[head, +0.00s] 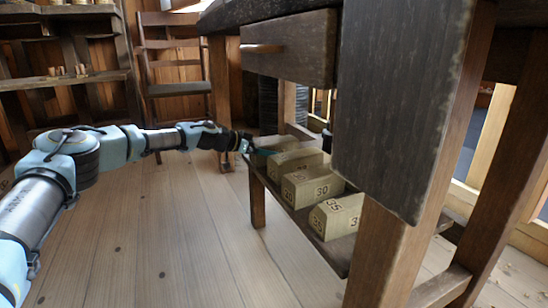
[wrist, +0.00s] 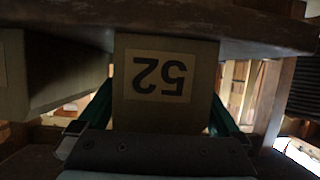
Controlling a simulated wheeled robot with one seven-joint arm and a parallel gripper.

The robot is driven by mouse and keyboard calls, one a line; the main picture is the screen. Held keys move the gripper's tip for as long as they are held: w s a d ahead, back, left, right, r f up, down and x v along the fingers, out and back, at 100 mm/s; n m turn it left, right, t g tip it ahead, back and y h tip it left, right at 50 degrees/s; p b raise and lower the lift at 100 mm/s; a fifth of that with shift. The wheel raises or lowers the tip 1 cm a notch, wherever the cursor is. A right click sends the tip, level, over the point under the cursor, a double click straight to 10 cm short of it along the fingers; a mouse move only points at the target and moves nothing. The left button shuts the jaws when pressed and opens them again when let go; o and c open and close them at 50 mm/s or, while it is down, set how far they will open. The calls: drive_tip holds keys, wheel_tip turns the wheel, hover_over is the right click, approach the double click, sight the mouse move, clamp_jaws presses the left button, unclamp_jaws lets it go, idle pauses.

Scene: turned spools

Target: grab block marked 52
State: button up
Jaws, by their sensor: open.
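The block marked 52 (wrist: 158,85) fills the middle of the wrist view, its label upside down. My gripper (wrist: 160,112) is open, with one teal finger on either side of this block. Whether the fingers touch it I cannot tell. In the head view my gripper (head: 255,150) reaches in at the left end of the low shelf, by the farthest block (head: 277,143). No number is readable on that block from there.
Blocks marked 30 (head: 312,187) and 35 (head: 336,216) and another block (head: 298,162) stand nearer on the low shelf (head: 285,200). A drawer (head: 290,48) and dark panel (head: 400,110) hang above. A neighbouring block (wrist: 50,75) is close on the left in the wrist view. Open floor lies left.

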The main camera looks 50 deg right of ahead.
drive_tip(key=shift+s+d+f, duration=0.1)
drive_tip(key=shift+d, duration=0.2)
drive_tip(key=shift+c, duration=0.2)
drive_tip(key=c, duration=1.5)
drive_tip(key=shift+o, duration=0.2)
